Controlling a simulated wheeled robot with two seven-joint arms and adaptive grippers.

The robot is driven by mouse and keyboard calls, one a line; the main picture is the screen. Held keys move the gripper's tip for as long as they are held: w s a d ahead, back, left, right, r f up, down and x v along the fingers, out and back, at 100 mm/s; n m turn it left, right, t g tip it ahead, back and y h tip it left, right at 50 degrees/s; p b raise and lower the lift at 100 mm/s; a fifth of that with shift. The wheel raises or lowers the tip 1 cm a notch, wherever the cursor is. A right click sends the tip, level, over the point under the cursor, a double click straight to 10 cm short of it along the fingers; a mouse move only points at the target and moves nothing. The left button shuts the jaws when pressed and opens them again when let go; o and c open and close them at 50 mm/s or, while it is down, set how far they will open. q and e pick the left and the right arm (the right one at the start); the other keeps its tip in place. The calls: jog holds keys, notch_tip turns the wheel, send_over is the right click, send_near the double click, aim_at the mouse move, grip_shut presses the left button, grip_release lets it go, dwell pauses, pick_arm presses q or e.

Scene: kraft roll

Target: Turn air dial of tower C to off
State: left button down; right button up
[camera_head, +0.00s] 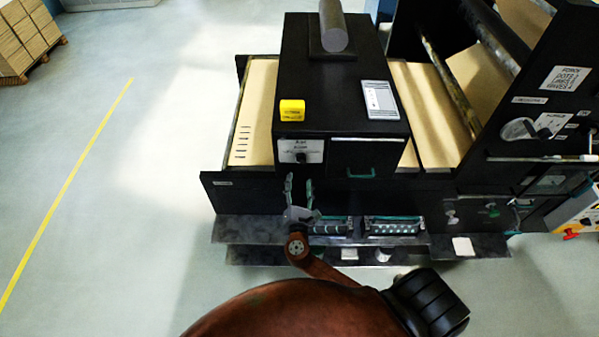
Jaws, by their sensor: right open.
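A black machine tower (330,90) stands over the kraft paper web. On its front, at the lower left, is a white label plate (292,147) with small lettering. A small dark dial (301,157) sits on this plate; its setting is too small to read. My right gripper (299,181) is just below the plate, fingers pointing up toward it. Its two fingers are apart with nothing between them. It appears apart from the dial, though the depth is hard to judge. My left gripper is not in view.
A yellow block (292,110) and a grey-white device (380,99) are on the tower top. A drawer front with a green handle (361,174) is right of the plate. A metal ledge (245,230) runs below. Pale floor (130,190) is clear at left.

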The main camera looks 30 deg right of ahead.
jog(key=shift+v, duration=1.65)
jog(key=s+d+f+m+g+y+b, duration=0.2)
jog(key=f+b, duration=0.1)
jog(key=f, duration=1)
jog(key=s+d+f+m+g+y+b, duration=0.1)
jog(key=f+g+b, duration=0.15)
jog(key=f, duration=1.05)
jog(key=s+d+f+m+g+y+b, duration=0.1)
jog(key=s+f+m, duration=0.1)
jog(key=s+f, duration=0.35)
jog(key=s+f+m+g+b, duration=0.1)
jog(key=s+f+g+b, duration=0.1)
jog(key=f, duration=0.7)
jog(key=s+d+f+m+g+y+b, duration=0.1)
jog(key=s+f+m, duration=0.15)
jog(key=f, duration=0.45)
jog(key=s+a+f+m+g+y+b, duration=0.1)
jog(key=s+f+m+b, duration=0.3)
jog(key=s+f, duration=1)
jog(key=s+a+f+m+g+y+b, duration=0.2)
jog(key=s+f+m, duration=0.8)
jog(key=s+f, duration=0.5)
jog(key=s+g+y+b, duration=0.1)
jog(key=s+g+b, duration=0.1)
jog(key=s, duration=0.4)
jog(key=shift+s+g+b, duration=0.15)
jog(key=shift+g+b, duration=0.2)
jog(key=shift+b, duration=0.15)
jog(key=shift+f, duration=0.1)
